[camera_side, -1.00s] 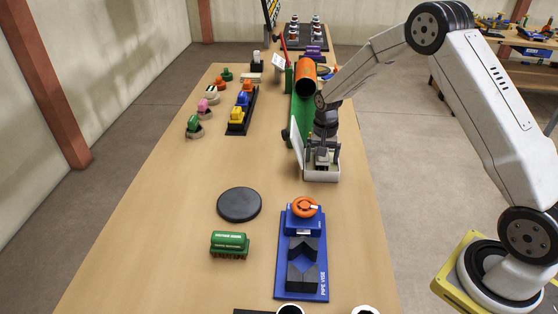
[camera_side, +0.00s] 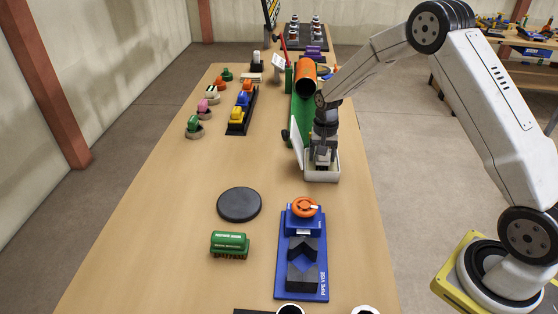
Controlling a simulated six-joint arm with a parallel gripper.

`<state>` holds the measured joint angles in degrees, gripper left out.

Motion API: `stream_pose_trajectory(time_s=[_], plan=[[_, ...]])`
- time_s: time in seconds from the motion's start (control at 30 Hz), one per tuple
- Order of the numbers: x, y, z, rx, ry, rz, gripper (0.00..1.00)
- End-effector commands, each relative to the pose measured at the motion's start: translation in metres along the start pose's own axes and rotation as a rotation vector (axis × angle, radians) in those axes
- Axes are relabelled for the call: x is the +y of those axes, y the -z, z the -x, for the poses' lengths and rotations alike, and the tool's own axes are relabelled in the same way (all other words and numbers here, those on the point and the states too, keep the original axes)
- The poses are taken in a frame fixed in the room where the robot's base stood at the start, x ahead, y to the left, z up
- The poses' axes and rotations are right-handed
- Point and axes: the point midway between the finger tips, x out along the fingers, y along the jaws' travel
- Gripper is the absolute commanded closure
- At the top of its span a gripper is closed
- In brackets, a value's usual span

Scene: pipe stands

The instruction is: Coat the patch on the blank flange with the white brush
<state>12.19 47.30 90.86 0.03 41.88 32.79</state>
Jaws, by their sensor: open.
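My gripper (camera_side: 322,163) points down inside a white open box (camera_side: 322,177) with a raised white lid at its left. The jaws are open; the fingertips are partly hidden by the box, and I see nothing held. I cannot make out a white brush for certain. A whitish piece (camera_side: 212,92) stands in the row at the far left, too small to identify. A flat dark disc (camera_side: 239,204) lies on the table, left and nearer than the box. I cannot tell whether it is the blank flange, and no patch shows on it.
A blue pipe vise (camera_side: 303,252) and a green brush-like block (camera_side: 230,243) stand in front. A black rack (camera_side: 241,112) holds coloured pieces at the left. The table's middle left is clear.

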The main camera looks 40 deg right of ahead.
Motion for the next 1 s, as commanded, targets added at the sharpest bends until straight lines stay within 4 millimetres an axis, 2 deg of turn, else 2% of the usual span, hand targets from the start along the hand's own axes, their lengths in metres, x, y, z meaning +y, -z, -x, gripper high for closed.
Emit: stream_pose_trajectory(time_s=[0.67,0.7,0.73,0.9,0.93,1.0], plan=[[0.0,0.0,0.0086,0.0,0.0,0.0,0.27],[0.0,0.0,0.0086,0.0,0.0,0.0,0.3],[0.0,0.0,0.0085,0.0,0.0,0.0,0.4],[0.0,0.0,0.0085,0.0,0.0,0.0,0.94],[0.0,0.0,0.0085,0.0,0.0,0.0,1.0],[0.0,0.0,0.0084,0.0,0.0,0.0,1.0]])
